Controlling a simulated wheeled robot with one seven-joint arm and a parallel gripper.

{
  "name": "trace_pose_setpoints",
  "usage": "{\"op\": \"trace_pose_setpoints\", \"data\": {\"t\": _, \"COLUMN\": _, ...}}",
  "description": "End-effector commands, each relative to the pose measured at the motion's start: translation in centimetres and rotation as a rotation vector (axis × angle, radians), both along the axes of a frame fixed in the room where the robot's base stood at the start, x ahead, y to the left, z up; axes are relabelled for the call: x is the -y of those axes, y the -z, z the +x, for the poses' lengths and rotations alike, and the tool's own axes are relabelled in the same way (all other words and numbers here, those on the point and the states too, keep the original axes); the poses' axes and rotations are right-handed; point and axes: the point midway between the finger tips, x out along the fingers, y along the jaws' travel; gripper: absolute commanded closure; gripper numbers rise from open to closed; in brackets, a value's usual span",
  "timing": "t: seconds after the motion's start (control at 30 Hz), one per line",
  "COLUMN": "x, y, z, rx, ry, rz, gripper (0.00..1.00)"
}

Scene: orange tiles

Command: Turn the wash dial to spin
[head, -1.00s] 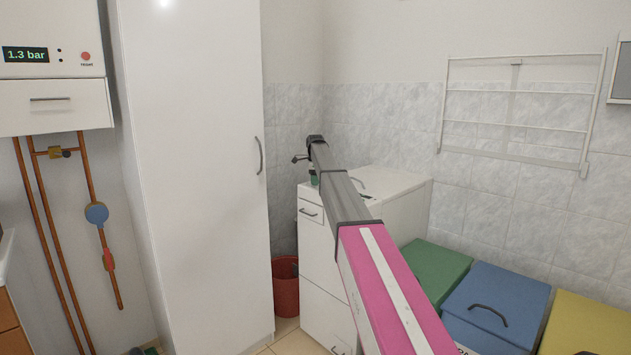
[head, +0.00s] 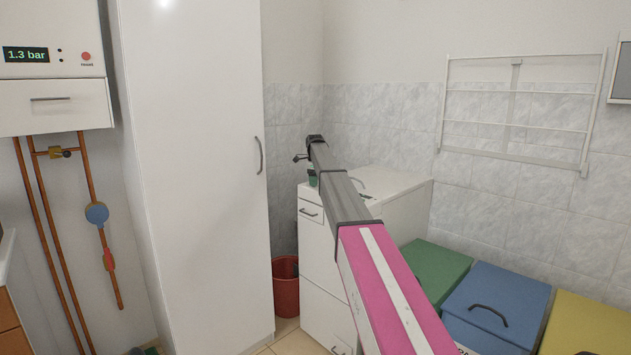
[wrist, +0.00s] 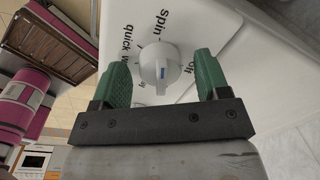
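The wash dial (wrist: 158,66) is a round white knob with a raised grip bar and a small blue mark, on a white panel in the wrist view. The blue mark sits on the dial's lower side in the picture. "Spin" is printed above the dial, "quick w…" at its left and "Off" at its right. My gripper (wrist: 163,58) is open, with one green finger on each side of the dial and a visible gap to it on both sides. In the head view my gripper (head: 313,178) is small at the white machine (head: 325,265); the dial cannot be made out there.
A tall white cabinet (head: 200,170) stands left of the machine, with a red bin (head: 286,290) between them. Green (head: 437,268) and blue (head: 500,300) lidded boxes stand at the right. A drying rack (head: 515,110) hangs on the tiled wall.

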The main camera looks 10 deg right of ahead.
Motion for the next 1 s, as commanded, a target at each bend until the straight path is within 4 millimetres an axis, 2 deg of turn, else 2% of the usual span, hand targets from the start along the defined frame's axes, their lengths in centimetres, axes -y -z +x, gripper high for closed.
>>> {"op": "trace_pose_setpoints", "data": {"t": 0.3, "x": 0.0, "y": -0.1, "z": 0.0, "rx": -0.001, "ry": -0.001, "rz": 0.000, "gripper": 0.32}}
{"op": "trace_pose_setpoints", "data": {"t": 0.47, "x": 0.0, "y": -0.9, "z": -0.1, "rx": -0.001, "ry": -0.001, "rz": 0.000, "gripper": 0.32}}
{"op": "trace_pose_setpoints", "data": {"t": 0.57, "x": 0.0, "y": -2.1, "z": -0.1, "rx": 0.000, "ry": -0.001, "rz": 0.000, "gripper": 0.32}}
{"op": "trace_pose_setpoints", "data": {"t": 1.0, "x": -0.3, "y": -9.7, "z": -0.5, "rx": 0.000, "ry": -0.001, "rz": 0.000, "gripper": 0.32}}
